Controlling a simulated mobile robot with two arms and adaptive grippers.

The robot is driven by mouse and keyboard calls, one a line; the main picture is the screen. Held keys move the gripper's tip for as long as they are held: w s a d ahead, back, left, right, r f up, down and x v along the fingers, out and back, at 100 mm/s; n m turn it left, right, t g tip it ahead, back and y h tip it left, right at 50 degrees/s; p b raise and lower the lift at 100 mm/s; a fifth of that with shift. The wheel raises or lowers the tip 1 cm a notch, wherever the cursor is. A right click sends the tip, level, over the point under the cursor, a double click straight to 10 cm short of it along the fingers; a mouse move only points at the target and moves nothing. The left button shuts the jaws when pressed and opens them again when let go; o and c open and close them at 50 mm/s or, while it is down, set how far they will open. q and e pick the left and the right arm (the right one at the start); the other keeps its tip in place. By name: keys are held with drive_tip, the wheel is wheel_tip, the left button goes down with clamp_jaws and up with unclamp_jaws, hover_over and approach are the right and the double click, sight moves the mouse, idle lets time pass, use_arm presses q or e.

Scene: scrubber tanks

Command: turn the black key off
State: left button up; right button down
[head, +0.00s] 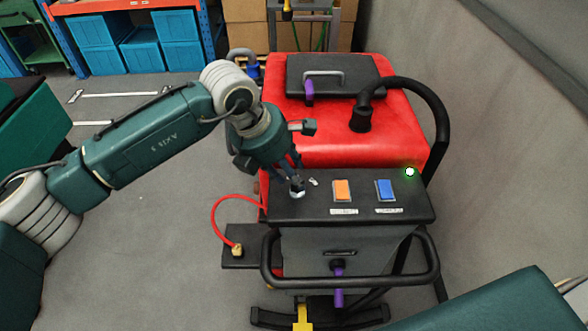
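The red scrubber (340,135) has a black control panel (365,209) on its near side. A small key switch with a silvery collar (297,190) sits at the panel's left end. My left gripper (296,178) points down right at this switch. Its fingers are close together and cover the top of the switch, so the black key is mostly hidden. I cannot tell whether the fingers grip the key or only surround it. A small round light (409,172) at the panel's right glows green-white. My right gripper is out of view.
An orange button (342,191) and a blue button (385,190) sit right of the switch. A black handlebar (350,281) is in front, a red cable (216,212) at left. A grey wall (500,130) stands close on the right. Floor at left is free.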

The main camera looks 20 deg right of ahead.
use_arm(q)
drive_tip(key=shift+p+x, duration=0.3)
drive_tip(key=shift+x, duration=0.85)
clamp_jaws()
drive_tip(key=shift+f+b, duration=0.15)
drive_tip(key=shift+b, duration=0.45)
drive_tip(key=n+t+b, duration=0.1)
drive_tip(key=n+b, duration=0.2)
drive_tip(key=b, duration=0.3)
drive_tip(key=n+t+y+b, duration=0.1)
drive_tip(key=n+b, duration=0.2)
drive_tip(key=b, duration=0.3)
drive_tip(key=n+t+y+b, duration=0.1)
drive_tip(key=n+b, duration=0.3)
drive_tip(key=b, duration=0.2)
drive_tip(key=shift+s, duration=0.3)
drive_tip(key=shift+s+n+y+b, duration=0.1)
drive_tip(key=shift+n+y+b, duration=0.4)
drive_tip(key=shift+n+b, duration=0.55)
drive_tip(key=shift+r, duration=0.2)
